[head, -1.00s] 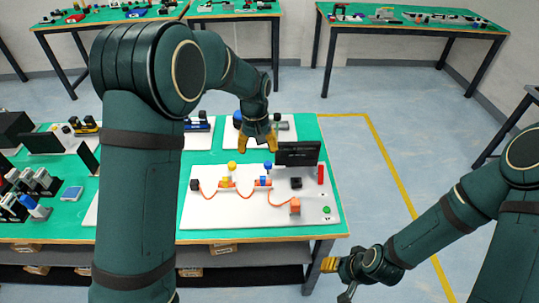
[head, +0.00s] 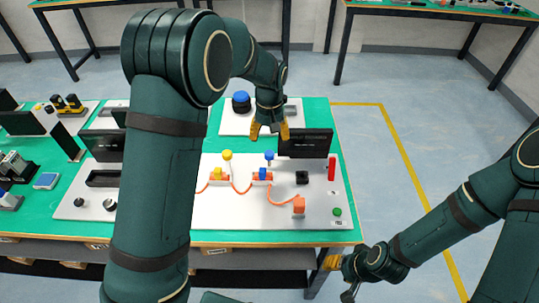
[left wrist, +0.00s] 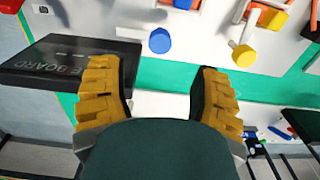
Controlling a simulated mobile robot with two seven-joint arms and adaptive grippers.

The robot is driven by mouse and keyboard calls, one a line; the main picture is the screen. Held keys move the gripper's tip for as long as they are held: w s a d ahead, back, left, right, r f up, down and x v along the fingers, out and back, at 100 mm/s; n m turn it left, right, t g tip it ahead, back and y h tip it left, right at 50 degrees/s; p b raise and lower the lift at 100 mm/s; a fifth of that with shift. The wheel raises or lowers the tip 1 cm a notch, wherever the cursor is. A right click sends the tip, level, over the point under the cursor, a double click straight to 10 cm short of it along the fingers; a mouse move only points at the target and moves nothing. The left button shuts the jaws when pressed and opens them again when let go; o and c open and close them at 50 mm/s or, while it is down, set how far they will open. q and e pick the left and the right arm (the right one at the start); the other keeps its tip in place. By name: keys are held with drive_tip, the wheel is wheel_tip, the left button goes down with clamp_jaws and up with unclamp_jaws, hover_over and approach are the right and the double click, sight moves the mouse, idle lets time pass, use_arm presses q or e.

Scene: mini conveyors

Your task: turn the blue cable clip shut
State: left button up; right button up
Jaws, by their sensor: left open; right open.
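The blue cable clip is on a white board (head: 240,215). It has a blue block (head: 262,173) at an orange cable and a blue knob (head: 269,155) on a stem just behind it. The knob also shows in the left wrist view (left wrist: 160,40), apart from the fingers and beyond their tips. My left gripper (head: 270,133) is open and empty above the board's back edge, behind the blue knob. Its two yellow fingers show in the left wrist view (left wrist: 155,70). My right gripper (head: 338,272) is open, low past the table's front right corner.
A yellow clip with a yellow knob (head: 227,155) stands left of the blue one. A dark panel (head: 305,143) stands at the back right, near my left gripper.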

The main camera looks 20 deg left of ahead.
sight(269, 153)
use_arm(q)
wheel_tip(269, 153, down, 8)
drive_tip(key=shift+r+b, duration=0.1)
drive_tip(key=shift+b, duration=0.65)
clamp_jaws()
